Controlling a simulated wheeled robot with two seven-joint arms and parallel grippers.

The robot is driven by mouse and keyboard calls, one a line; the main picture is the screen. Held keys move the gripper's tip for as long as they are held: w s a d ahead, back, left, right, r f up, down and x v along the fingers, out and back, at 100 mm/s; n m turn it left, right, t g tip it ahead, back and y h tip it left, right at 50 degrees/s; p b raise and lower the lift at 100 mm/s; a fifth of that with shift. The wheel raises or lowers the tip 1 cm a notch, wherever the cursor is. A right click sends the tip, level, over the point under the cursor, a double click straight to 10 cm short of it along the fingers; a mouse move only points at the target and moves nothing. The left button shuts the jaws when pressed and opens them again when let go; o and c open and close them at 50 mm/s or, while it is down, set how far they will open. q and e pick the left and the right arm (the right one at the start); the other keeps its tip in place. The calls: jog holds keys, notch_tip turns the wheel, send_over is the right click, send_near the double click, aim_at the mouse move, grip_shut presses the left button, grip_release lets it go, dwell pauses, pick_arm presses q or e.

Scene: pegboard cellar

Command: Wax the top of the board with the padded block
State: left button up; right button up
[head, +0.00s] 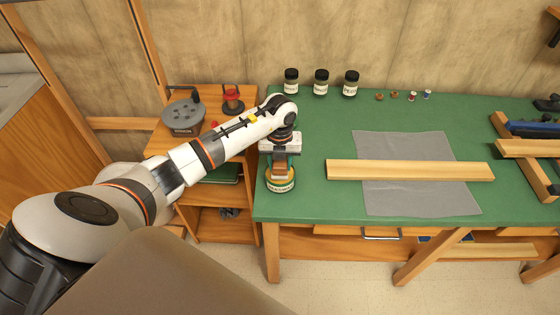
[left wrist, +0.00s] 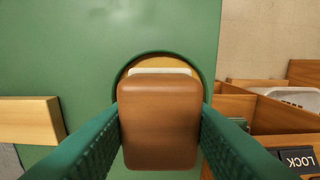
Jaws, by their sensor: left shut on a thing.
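The board (head: 410,171) is a long pale plank lying flat across a grey cloth on the green bench; its end shows at the left of the left wrist view (left wrist: 28,122). My left gripper (head: 280,157) points down at the bench's left end, shut on the brown padded block (left wrist: 160,122). The block, also in the head view (head: 279,168), is at the mouth of a round labelled tin (head: 281,186). A pale strip of pad shows beyond the block inside the tin's rim; whether it touches the wax is hidden. My right gripper is out of view.
The grey cloth (head: 398,201) lies under the board. Jars (head: 321,83) and small knobs (head: 412,96) stand along the back. A wooden rack with blue tools (head: 530,128) is at right. A shelf unit (head: 209,143) stands left of the bench. Bare bench separates tin and board.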

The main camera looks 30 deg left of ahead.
pick_arm(q)
jog(key=shift+f+b, duration=0.4)
jog(key=shift+f, duration=0.2)
dwell(1.6)
jog(key=shift+r+p, duration=2.65)
jog(key=shift+r, duration=0.9)
